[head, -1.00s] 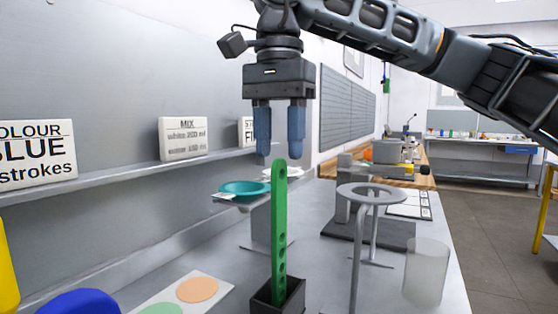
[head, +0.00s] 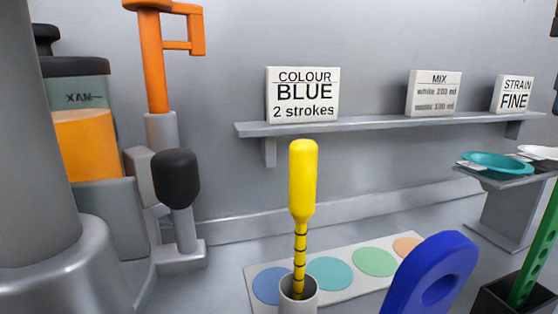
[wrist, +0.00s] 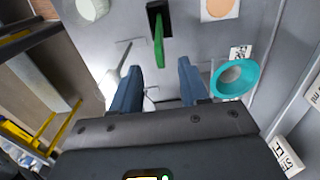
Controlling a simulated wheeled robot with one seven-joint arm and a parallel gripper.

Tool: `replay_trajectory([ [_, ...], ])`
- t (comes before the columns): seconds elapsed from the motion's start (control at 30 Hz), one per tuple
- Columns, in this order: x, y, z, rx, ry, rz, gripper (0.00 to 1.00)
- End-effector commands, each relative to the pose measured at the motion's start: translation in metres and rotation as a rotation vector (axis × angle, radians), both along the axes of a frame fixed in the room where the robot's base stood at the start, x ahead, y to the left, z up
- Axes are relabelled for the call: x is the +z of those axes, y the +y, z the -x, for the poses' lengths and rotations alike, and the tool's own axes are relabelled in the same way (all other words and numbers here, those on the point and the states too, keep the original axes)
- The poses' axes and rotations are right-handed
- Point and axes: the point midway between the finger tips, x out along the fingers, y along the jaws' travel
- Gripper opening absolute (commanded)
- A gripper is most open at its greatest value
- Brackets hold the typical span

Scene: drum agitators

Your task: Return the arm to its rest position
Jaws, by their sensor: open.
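My gripper (wrist: 158,88) shows in the wrist view with its two blue fingers apart and nothing between them. It hangs above the bench, with the green perforated paddle (wrist: 158,47) standing in its black holder ahead of the fingertips. The head view shows no part of the gripper. There the green paddle (head: 541,245) is cut off at the right edge, in its dark holder (head: 497,299).
A yellow-handled stick (head: 302,185) stands in a small cup in front of a colour-spot card (head: 335,272). A blue paddle (head: 430,275) is beside it. A teal bowl (head: 497,162) shows at right. Label cards stand on a wall shelf (head: 370,125).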

Motion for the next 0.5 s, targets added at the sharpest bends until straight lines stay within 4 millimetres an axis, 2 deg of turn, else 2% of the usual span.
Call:
replay_trajectory([
  [0.03,0.017,0.000,0.000,0.000,0.000,0.000,0.44],
  [0.17,0.040,0.000,0.000,0.000,0.000,0.000,0.44],
  [0.5,0.068,0.000,0.000,0.000,0.000,0.000,0.44],
])
